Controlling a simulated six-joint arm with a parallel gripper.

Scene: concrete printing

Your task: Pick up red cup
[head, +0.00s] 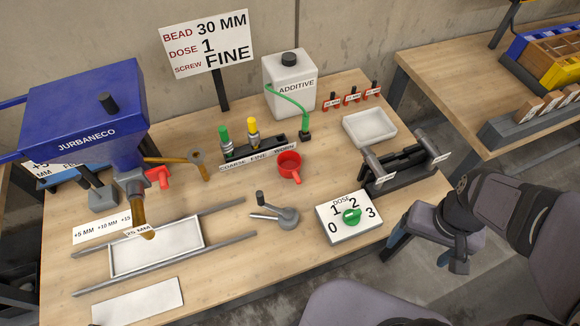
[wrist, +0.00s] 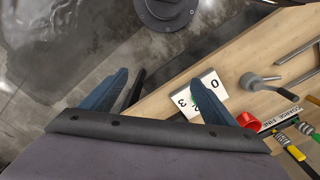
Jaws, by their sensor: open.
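In the wrist view the red cup (wrist: 249,122) shows near the lower right, partly hidden behind a finger. My gripper (head: 420,252) is open and empty, off the table's right front edge, well apart from the cup. Its two blue fingers also show in the wrist view (wrist: 150,80).
A white dose dial box (head: 335,228) with a green knob and a black rack (head: 408,175) stand between my gripper and the cup. A grey crank (head: 277,214) lies in front of the cup. A white tray (head: 370,128) and the additive jug (head: 288,85) are behind.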

